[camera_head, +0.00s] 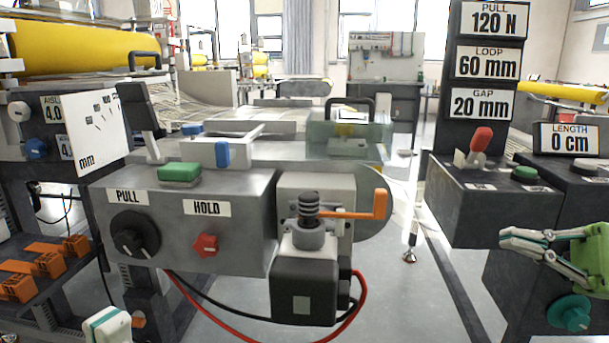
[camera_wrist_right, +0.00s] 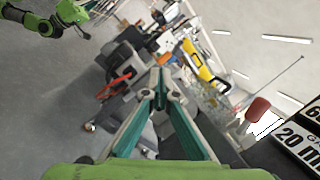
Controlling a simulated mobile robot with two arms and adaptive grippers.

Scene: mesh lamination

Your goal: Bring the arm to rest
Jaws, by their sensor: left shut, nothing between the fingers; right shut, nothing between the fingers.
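My right gripper (camera_head: 508,240) reaches in from the right edge, in front of the dark control box with the red lever. Its fingers are closed together and empty; the right wrist view also shows the fingertips (camera_wrist_right: 160,82) meeting with nothing between them. My left gripper (camera_head: 108,325) shows only as a small white and green piece at the bottom left, low in front of the machine, mostly cut off by the frame. Part of my left arm (camera_wrist_right: 70,12) also shows at the top left of the right wrist view, over bare floor.
A grey machine box (camera_head: 240,205) with PULL knob, red HOLD knob and orange crank (camera_head: 375,205) stands in the middle. A dark control box (camera_head: 475,205) with red lever (camera_head: 481,139) is at right. Orange blocks (camera_head: 45,262) sit on the left shelf. Floor between the machines is clear.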

